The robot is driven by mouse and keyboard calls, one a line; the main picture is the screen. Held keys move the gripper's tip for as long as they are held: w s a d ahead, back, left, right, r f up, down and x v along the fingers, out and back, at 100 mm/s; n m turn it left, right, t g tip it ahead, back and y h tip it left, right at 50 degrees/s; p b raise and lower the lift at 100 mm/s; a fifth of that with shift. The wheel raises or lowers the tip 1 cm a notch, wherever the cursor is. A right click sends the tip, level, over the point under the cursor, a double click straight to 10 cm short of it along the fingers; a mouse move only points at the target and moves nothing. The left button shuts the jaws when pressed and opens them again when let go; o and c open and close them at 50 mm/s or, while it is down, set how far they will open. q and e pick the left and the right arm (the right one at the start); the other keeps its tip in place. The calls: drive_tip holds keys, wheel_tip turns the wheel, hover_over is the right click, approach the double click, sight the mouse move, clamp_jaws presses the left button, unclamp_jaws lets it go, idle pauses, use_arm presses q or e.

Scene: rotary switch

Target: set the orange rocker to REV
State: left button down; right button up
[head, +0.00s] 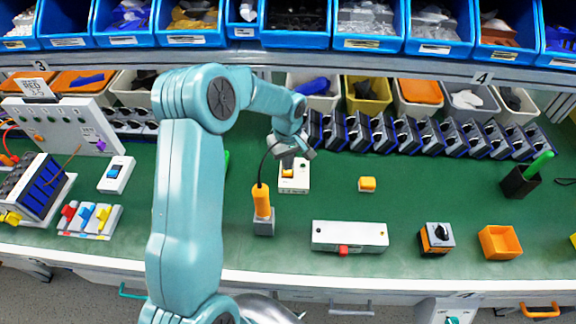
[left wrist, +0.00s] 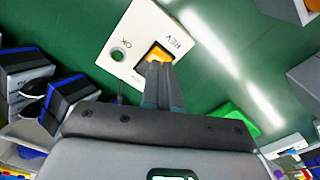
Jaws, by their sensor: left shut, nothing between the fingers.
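The orange rocker (head: 288,173) sits in a small white switch plate (head: 295,187) on the green bench top, below the left arm's wrist. In the left wrist view the orange rocker (left wrist: 158,53) shows in its dark opening, partly hidden by my fingers. The white plate (left wrist: 135,28) carries the printed words REV and OK, with a green round spot beside OK. My left gripper (head: 291,160) is shut and empty. In the left wrist view its fingertips (left wrist: 159,68) are over the rocker's near edge; I cannot tell whether they touch. Which way the rocker is tipped is unclear. My right gripper is not in view.
An orange-handled tool (head: 262,202) stands upright left of the plate. A small orange-yellow block (head: 367,184) lies to the right. A long white box with a red button (head: 350,236) is nearer the front edge. A row of dark modules (head: 420,138) lines the back.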

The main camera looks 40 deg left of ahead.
use_arm(q)
wheel_tip(320, 180, up, 3)
drive_tip(key=shift+r+p, duration=0.2)
drive_tip(key=shift+p, duration=0.55)
drive_tip(key=shift+r+p, duration=0.3)
drive_tip(key=shift+r, duration=0.35)
